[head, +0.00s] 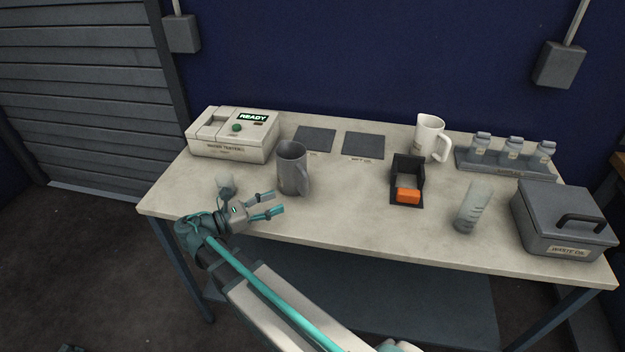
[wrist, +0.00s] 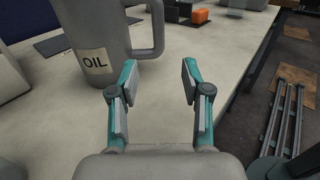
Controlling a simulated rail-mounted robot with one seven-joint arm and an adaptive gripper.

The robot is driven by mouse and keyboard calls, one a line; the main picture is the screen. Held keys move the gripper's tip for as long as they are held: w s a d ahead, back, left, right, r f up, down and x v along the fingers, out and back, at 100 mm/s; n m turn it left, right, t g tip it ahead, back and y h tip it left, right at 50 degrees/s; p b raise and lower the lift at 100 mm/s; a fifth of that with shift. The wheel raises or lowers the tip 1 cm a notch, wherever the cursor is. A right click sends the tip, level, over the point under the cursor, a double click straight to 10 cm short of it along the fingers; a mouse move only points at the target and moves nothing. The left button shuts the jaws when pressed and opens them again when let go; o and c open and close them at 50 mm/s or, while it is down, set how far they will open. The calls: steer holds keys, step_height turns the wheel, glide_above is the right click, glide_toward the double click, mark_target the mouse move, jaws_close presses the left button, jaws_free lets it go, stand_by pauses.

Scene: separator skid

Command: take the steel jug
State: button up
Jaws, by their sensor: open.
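A tester box (head: 232,140) reading READY stands at the back left. A white mug (head: 429,138), a black holder with an orange block (head: 408,195), a clear beaker (head: 474,207), several bottles (head: 511,150) and a waste oil bin (head: 566,225) stand to the right. The tabletop's front middle is clear.

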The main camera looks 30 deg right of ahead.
mark_target(303, 190)
steer(key=d, duration=0.2)
steer(key=d+p, duration=0.1)
steer(key=d, duration=0.2)
steer(key=shift+s+r, duration=0.15)
steer(key=shift+s, duration=0.05)
steer(key=shift+d+p, duration=1)
steer(key=shift+d, duration=1.9)
steer(key=shift+w, duration=0.1)
steer(key=shift+c, duration=0.3)
jaws_close()
